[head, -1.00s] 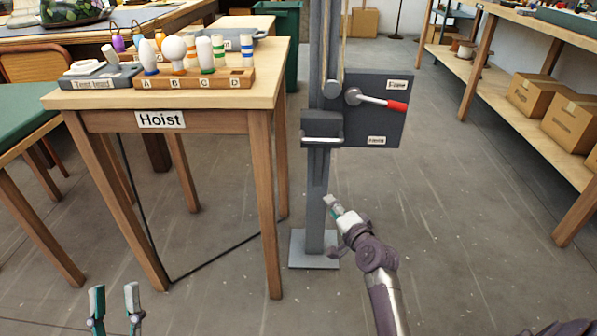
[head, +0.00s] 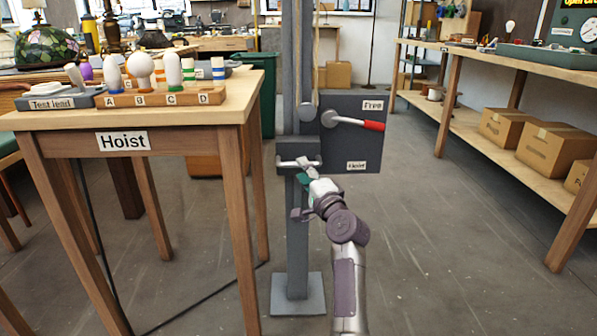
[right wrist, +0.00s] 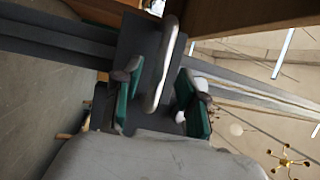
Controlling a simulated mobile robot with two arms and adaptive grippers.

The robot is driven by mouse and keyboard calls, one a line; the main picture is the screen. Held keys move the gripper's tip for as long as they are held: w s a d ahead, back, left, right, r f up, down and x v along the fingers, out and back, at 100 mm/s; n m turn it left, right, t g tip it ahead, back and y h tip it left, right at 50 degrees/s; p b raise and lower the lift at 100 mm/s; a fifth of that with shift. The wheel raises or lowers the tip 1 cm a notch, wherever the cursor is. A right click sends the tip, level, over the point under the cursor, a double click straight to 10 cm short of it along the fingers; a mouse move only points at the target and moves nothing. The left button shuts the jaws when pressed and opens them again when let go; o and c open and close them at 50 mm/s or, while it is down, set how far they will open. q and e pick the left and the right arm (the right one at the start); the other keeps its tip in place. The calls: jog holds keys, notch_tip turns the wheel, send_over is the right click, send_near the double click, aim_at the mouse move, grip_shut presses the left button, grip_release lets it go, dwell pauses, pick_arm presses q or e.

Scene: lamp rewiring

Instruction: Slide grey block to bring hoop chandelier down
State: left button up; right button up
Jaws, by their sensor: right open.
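The grey block (head: 298,151) sits on the front of the upright grey post (head: 297,235), with a pale bar handle (head: 296,164) across its front. My right gripper (head: 302,172) is open, right at the handle. In the right wrist view the handle (right wrist: 163,65) runs between the two green-padded fingers of my right gripper (right wrist: 160,90), with gaps visible on both sides. I cannot tell a hoop chandelier in these views. My left gripper is out of view.
A panel (head: 352,105) marked "Free" and "Hoist" carries a red-tipped lever (head: 355,122) just right of the block. The Hoist table (head: 175,118), with bulbs on it, stands close on the left. Floor to the right is clear up to the shelving (head: 470,110).

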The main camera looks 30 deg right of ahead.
jog(key=shift+b+x, duration=0.4)
jog(key=shift+x, duration=1.35)
grip_shut()
